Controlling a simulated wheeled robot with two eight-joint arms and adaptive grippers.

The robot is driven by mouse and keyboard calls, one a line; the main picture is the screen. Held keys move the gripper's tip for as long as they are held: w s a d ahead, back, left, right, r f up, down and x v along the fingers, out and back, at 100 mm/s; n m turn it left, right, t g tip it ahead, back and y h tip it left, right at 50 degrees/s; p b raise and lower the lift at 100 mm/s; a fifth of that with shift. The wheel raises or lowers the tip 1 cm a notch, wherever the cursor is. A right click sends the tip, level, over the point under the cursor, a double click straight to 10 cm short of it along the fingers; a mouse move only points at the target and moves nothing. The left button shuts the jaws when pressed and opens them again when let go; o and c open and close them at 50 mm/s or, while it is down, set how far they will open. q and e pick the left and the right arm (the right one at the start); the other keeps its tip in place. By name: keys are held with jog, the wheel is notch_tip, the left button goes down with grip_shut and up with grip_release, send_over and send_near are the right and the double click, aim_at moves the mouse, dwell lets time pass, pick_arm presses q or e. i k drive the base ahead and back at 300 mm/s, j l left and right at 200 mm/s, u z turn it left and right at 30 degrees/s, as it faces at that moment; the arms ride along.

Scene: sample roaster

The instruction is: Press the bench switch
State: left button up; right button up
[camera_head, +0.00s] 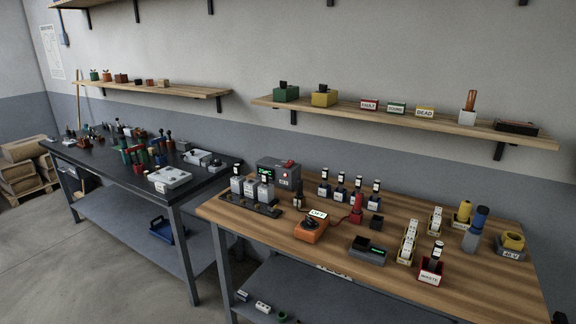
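I cannot tell for sure which item is the bench switch. On the wooden bench (385,232), a grey box (278,175) with a green readout and a red part on top stands at the back left. An orange unit (309,230) with a dark round part and a small white sign (318,214) sits near the front; the sign is too small to read surely. A red upright item (356,209) stands to its right, with a cable running towards it. Neither of my grippers shows in this view.
A dark rack of white containers (251,193) is left of the orange unit. A grey device (368,249) with a green display and a red bin (431,271) are at the front. A black bench (120,165) stands left. Shelves (400,116) hang above.

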aim_at(290, 163)
jog(key=i+j, duration=1.2)
jog(key=i, duration=0.25)
jog(key=i+j, duration=0.6)
jog(key=i+j+u, duration=0.05)
jog(key=i, duration=0.05)
